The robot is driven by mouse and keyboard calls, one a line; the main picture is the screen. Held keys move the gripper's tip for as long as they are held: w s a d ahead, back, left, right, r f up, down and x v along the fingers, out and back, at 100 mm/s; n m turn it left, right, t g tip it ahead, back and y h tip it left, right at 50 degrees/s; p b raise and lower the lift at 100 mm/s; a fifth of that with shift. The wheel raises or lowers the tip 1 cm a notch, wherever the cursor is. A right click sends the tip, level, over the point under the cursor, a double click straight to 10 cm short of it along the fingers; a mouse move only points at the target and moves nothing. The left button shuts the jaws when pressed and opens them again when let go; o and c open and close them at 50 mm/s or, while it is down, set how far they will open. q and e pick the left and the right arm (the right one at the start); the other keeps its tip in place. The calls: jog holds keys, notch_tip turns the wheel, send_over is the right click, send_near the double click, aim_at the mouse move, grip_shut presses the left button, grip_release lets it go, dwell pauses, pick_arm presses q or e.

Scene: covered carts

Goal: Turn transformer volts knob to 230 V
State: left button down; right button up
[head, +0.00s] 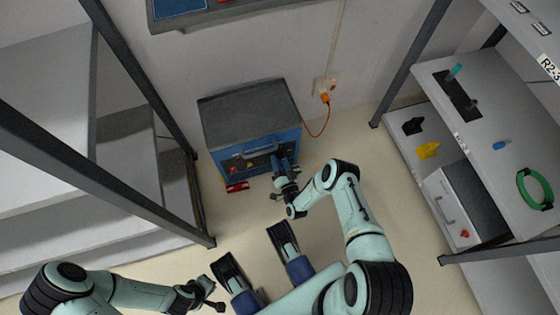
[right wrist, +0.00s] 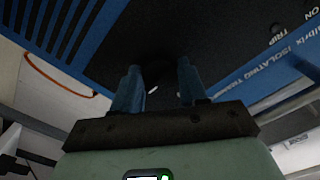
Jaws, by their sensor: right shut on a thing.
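The isolating transformer is a blue box with a dark grey top (head: 250,112), standing on the floor against the wall. My right gripper (head: 279,162) is at the right part of its blue front. In the right wrist view, the two blue fingers (right wrist: 158,88) are shut on the dark volts knob (right wrist: 155,72) on the black panel (right wrist: 215,45). Small white marks show near the fingertips. The knob's setting and the volt figures cannot be read. "TRIP" and "ON" lettering shows at the upper right. My left gripper (head: 214,297) is low in the head view, away from the transformer; its jaws are too small to judge.
An orange cord (head: 326,118) runs from a wall socket (head: 325,86) beside the transformer. A red object (head: 237,187) lies on the floor at its front. Shelving (head: 182,120) stands at left, and a rack (head: 470,130) with small items at right.

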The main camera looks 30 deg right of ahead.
jog(key=shift+w+r, duration=0.1)
dwell(0.4)
jog(key=o, duration=1.1)
jog(key=shift+c, duration=0.2)
